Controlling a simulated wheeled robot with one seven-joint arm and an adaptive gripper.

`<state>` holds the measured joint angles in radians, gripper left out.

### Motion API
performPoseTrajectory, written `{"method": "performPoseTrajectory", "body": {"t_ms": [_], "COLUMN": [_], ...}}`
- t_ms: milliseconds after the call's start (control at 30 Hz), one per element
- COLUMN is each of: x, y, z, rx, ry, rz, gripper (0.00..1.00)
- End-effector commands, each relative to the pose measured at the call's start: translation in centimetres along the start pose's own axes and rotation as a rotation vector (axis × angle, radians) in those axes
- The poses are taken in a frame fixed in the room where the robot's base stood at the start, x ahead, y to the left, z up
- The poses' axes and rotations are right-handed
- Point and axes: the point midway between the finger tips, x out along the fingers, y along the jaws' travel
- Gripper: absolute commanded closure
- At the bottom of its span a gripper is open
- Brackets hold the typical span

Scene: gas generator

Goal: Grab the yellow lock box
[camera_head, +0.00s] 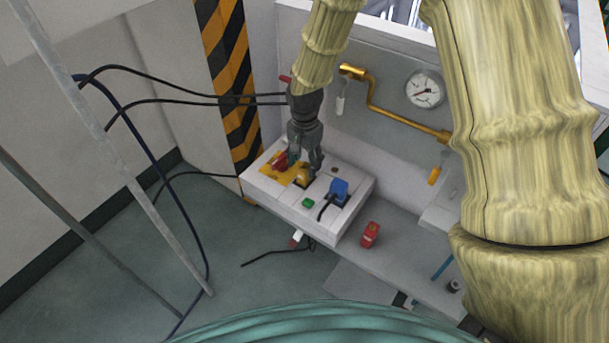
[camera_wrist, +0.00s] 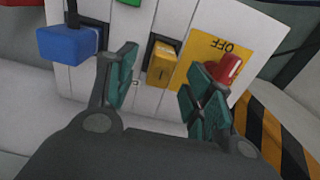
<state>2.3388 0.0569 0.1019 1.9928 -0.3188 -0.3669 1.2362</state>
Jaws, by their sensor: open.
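In the head view the yellow lock box (camera_head: 302,176) is partly hidden by my gripper (camera_head: 304,168). In the wrist view my gripper (camera_wrist: 162,92) is open, with one finger pad on each side of the lock box in the picture. The lock box lies between and beyond the fingertips. I cannot tell whether either finger touches it.
A red switch handle (camera_wrist: 229,68) on the OFF plate (camera_wrist: 205,52) is close to the right finger. A blue plug (camera_wrist: 66,45) with a black cable is left of the left finger. A green button (camera_head: 308,203) and a red block (camera_head: 370,234) are nearby. A yellow pipe (camera_head: 390,115) runs behind.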

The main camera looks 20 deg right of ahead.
Motion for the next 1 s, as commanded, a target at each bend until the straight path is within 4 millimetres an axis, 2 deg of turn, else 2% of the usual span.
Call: {"method": "performPoseTrajectory", "body": {"t_ms": [500,833,867,1000], "x": [4.7,5.1,5.1,5.1], "y": [-0.2,-0.2,-0.2,-0.2], "z": [-0.4,-0.4,-0.4,-0.4], "rx": [0.001,0.002,0.001,0.001], "ry": [0.000,0.000,0.000,0.000], "rz": [0.001,0.000,0.000,0.000], "gripper": [0.48,0.48,0.52,0.77]}}
